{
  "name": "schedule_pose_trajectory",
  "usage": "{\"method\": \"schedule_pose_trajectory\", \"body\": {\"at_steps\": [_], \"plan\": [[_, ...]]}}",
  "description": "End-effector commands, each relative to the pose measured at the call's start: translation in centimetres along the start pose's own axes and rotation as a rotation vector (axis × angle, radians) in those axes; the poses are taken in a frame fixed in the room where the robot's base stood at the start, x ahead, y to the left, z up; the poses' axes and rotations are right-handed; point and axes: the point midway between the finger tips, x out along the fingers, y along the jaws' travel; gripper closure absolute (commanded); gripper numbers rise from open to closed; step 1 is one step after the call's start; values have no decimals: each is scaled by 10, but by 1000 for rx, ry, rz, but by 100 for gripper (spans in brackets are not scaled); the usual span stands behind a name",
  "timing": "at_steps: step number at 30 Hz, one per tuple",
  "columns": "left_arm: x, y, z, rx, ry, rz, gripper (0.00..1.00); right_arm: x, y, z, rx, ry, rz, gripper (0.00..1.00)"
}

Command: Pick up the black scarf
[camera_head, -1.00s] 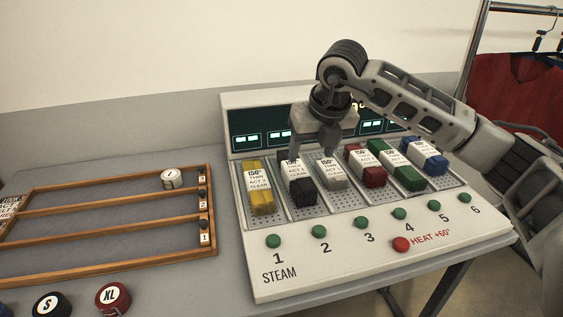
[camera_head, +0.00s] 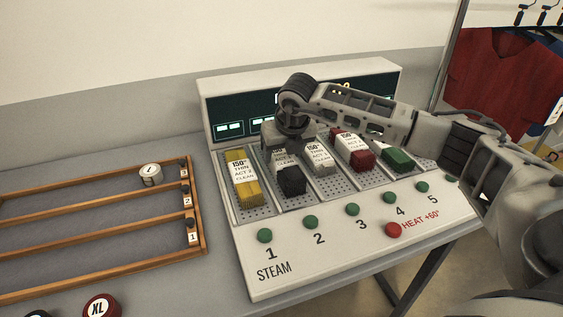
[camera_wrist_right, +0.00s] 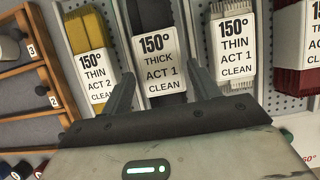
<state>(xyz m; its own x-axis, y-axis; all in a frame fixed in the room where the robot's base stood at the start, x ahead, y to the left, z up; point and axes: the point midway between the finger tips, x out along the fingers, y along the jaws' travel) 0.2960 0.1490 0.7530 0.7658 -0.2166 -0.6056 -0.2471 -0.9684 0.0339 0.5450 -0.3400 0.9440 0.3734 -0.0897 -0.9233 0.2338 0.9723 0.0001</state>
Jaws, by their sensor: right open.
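The black scarf (camera_head: 291,181) lies folded in the second slot of the steam panel, with a white label around it. In the right wrist view the black scarf (camera_wrist_right: 150,14) carries a label reading 150°, THICK, ACT 1, CLEAN. My right gripper (camera_head: 285,155) is above the upper part of the scarf and partly hides its label. In the right wrist view my right gripper (camera_wrist_right: 163,85) is open, with one finger on each side of the label and nothing held. Whether the fingers touch the panel is hard to tell. My left gripper is out of view.
A yellow scarf (camera_head: 245,190) lies left of the black one; grey (camera_head: 319,160), red (camera_head: 362,159) and green (camera_head: 397,159) scarves lie to the right. Green buttons and a red button (camera_head: 393,230) line the front edge. A wooden rack (camera_head: 100,238) stands at left.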

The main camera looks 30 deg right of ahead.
Motion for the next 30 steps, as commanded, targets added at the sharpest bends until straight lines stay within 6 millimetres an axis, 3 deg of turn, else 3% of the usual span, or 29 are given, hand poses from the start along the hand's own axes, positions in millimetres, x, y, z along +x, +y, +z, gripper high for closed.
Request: {"method": "schedule_pose_trajectory", "body": {"at_steps": [4,9,17,21,30], "plan": [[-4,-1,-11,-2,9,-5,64,21,-1,2,1,5,-2,39],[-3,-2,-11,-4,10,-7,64,41,-1,1,0,3,-1,39],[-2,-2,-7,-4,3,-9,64,44,-1,1,0,2,0,39],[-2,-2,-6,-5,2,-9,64,43,-2,1,0,2,-1,77],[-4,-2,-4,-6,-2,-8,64,42,-2,2,1,0,0,77]]}}
